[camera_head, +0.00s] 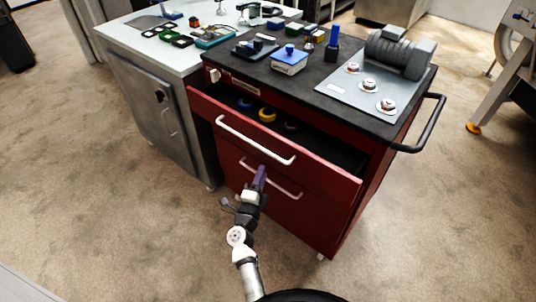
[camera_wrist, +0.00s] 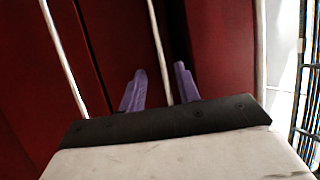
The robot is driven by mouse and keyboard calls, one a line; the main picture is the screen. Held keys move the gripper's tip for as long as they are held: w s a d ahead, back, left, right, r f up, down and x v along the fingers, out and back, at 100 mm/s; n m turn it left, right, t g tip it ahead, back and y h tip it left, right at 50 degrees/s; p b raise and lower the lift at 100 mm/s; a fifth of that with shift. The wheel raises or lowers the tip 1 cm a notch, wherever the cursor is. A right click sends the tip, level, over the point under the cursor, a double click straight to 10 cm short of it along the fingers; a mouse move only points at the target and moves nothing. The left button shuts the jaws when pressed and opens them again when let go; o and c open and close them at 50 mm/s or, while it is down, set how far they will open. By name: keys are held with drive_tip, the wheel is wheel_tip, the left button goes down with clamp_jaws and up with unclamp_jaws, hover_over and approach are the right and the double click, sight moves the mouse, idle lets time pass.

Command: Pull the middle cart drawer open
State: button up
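The red cart (camera_head: 345,215) has a black top. Its upper drawer (camera_head: 310,165) stands pulled out, with a white bar handle (camera_head: 255,142); this handle also shows at the left in the wrist view (camera_wrist: 63,58). Below it is a closed red front with another white bar handle (camera_head: 285,190). My gripper (camera_head: 261,172) is at this lower handle, beneath the open drawer. In the wrist view, its purple fingers (camera_wrist: 160,70) are apart, and the lower handle (camera_wrist: 157,40) runs between them with gaps visible. Contact cannot be told.
Blue and yellow round items (camera_head: 266,115) lie in the open drawer. A motor unit on a grey plate (camera_head: 350,88) and small parts stand on the cart. A grey cabinet (camera_head: 150,105) adjoins at left. A black side rail (camera_head: 432,125) juts out right. Front floor is clear.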

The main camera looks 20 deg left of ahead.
drive_tip(key=w, duration=0.2)
drive_tip(key=w+r, duration=0.1)
drive_tip(key=w, duration=0.4)
drive_tip(key=shift+w+a+r, duration=0.2)
drive_tip(key=shift+w, duration=0.15)
drive_tip(key=shift+c, duration=0.2)
clamp_jaws()
